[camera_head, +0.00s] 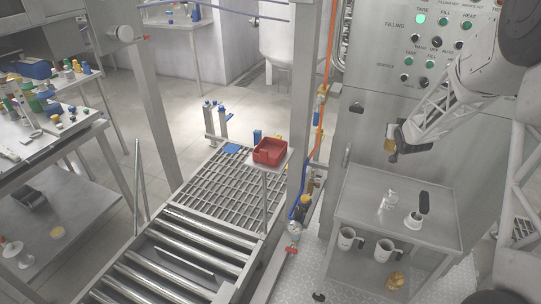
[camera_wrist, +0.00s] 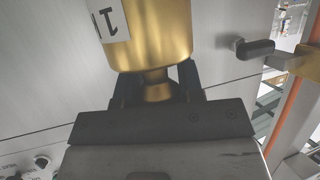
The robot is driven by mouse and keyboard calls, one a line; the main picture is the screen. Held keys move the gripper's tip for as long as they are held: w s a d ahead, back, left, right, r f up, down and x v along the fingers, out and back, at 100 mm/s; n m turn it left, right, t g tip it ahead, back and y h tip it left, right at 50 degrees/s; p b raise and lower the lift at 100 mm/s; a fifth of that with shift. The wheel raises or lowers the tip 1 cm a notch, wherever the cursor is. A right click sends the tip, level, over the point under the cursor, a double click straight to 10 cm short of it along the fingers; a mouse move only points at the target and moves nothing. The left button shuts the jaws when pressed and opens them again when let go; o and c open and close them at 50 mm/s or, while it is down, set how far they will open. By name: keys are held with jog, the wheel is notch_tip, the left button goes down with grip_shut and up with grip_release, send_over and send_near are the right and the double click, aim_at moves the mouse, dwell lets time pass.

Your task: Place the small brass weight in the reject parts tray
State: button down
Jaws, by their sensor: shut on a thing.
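My gripper (camera_head: 396,140) is shut on a brass weight (camera_head: 390,146), held in the air in front of the steel control cabinet. In the wrist view the brass weight (camera_wrist: 150,35) is a smooth gold cylinder with a narrower neck, and a white label with dark marks on its side. The dark fingers of my gripper (camera_wrist: 156,88) are on both sides of the neck. A red open tray (camera_head: 270,151), probably the reject parts tray, sits on a small post-mounted plate left of my gripper and lower. The tray's inside looks empty at this size.
A steel cart (camera_head: 358,208) below my gripper carries a small clear item and a black-handled tool. Two jugs (camera_head: 347,238) and another brass piece (camera_head: 394,281) are on its lower shelf. A steel post (camera_head: 304,90) with an orange hose stands close right of the tray.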

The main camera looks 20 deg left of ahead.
jog(key=s+a+r, duration=0.2)
jog(key=a+r, duration=0.4)
jog(key=a, duration=0.4)
jog(key=s+a+r, duration=0.2)
jog(key=a+r, duration=0.3)
jog(key=a, duration=0.4)
jog(key=s+a+r, duration=0.2)
jog(key=a+r, duration=0.4)
jog(key=a, duration=0.4)
jog(key=s+a+f+m+h, duration=0.1)
jog(key=s+a+f+h, duration=0.1)
jog(key=a+f, duration=0.5)
jog(key=s+a+f+m+h, duration=0.1)
jog(key=s+a+f+m, duration=0.1)
jog(key=s+a+f, duration=0.2)
jog(key=a+f, duration=0.3)
jog(key=a, duration=0.2)
jog(key=shift+f+t+h, duration=0.3)
jog(key=shift+f+h, duration=0.05)
jog(key=shift+h, duration=0.05)
jog(key=shift+a+f, duration=0.1)
jog(key=shift+f, duration=0.05)
notch_tip(320, 180, down, 6)
jog(key=shift+f, duration=0.15)
jog(key=shift+f, duration=1.75)
